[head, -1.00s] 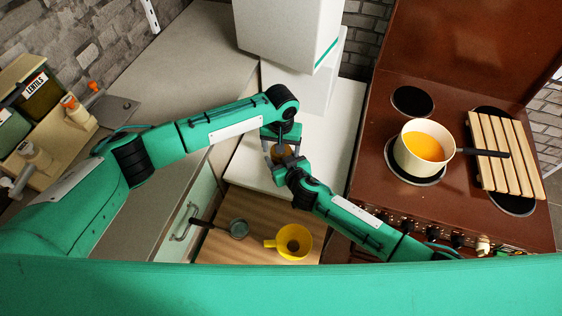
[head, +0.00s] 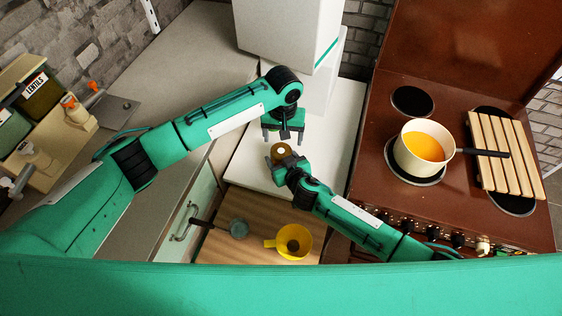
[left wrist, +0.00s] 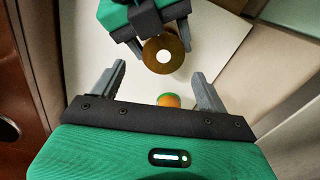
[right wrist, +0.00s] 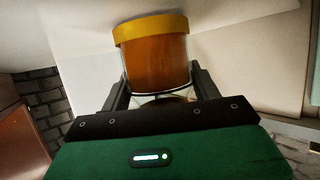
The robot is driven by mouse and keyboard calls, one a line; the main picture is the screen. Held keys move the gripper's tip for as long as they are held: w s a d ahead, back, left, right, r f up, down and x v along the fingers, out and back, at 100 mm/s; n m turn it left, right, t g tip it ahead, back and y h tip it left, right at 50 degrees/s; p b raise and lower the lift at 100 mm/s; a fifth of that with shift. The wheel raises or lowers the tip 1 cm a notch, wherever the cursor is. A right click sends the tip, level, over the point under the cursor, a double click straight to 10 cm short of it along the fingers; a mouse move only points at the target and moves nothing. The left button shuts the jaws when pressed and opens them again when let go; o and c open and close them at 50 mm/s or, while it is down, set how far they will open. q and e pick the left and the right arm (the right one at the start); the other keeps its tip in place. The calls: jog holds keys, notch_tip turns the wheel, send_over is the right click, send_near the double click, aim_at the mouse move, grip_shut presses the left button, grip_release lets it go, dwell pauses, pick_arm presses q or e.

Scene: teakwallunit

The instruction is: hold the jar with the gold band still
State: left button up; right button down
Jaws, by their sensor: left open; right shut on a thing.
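The jar with the gold band (right wrist: 156,62) shows upright in the right wrist view, with orange-brown contents and a gold band around its upper end. My right gripper (right wrist: 160,84) is shut on its lower part. In the head view the jar (head: 281,151) is held over the white surface. In the left wrist view its round gold end (left wrist: 163,54) shows a white spot in the middle. My left gripper (head: 283,134) is open and empty, just beyond the jar in the head view and apart from it. The jar's underside is hidden.
A white counter (head: 332,130) lies below the jar, with a white boxy unit (head: 285,30) behind. A brown stove (head: 455,205) with a pot (head: 422,150) stands right. A yellow funnel-like item (head: 293,242) lies on the wooden board (head: 255,208). A small orange-green object (left wrist: 169,100) is unclear.

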aim_at(281, 151)
pick_arm(q)
jog(key=shift+d+r+n, duration=0.15)
jog(key=shift+r+n, duration=0.45)
jog(key=shift+r, duration=0.05)
jog(key=shift+a+r+n, duration=0.4)
jog(key=shift+r+n, duration=0.1)
jog(key=shift+n, duration=0.2)
jog(key=shift+f, duration=4)
jog(key=c, duration=1)
jog(key=shift+c, duration=0.2)
